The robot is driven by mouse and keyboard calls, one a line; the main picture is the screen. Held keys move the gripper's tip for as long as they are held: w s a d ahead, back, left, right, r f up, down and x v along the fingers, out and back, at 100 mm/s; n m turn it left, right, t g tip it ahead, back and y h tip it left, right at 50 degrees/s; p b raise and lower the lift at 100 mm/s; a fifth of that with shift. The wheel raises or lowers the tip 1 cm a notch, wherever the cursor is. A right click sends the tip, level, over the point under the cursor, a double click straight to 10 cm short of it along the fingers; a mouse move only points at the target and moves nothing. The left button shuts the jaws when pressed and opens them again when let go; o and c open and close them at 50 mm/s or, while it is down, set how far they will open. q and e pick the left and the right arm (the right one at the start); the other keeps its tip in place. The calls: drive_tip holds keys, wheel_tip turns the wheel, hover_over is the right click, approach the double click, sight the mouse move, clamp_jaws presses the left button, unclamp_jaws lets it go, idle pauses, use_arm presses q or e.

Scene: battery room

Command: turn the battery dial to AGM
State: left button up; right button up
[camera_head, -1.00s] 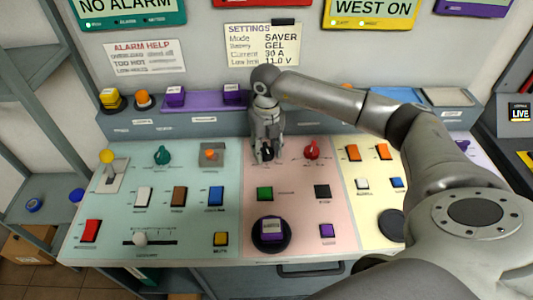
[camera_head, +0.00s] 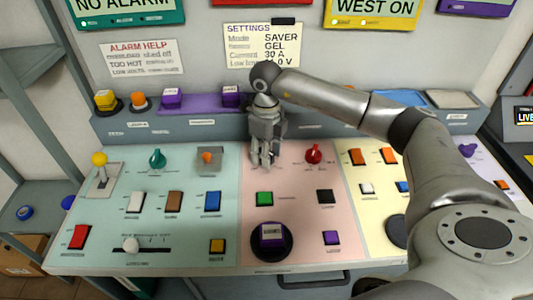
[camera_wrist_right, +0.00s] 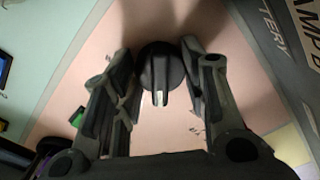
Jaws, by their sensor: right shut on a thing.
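The black battery dial (camera_wrist_right: 158,66) sits on the pink panel section. In the right wrist view its ridged grip with a white mark points to the bottom of the picture. My right gripper (camera_head: 265,164) reaches down over it, and in the right wrist view my right gripper (camera_wrist_right: 160,80) has one finger on each side of the dial, shut on it. In the head view the fingers hide the dial. Its position labels, including AGM, cannot be read. My left gripper is not in view.
A settings sheet (camera_head: 262,48) reading "Battery GEL" hangs on the wall behind.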

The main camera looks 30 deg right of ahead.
idle(0.4)
drive_tip(key=o, duration=1)
wheel_tip(320, 180, up, 12)
drive_tip(key=shift+r, duration=0.1)
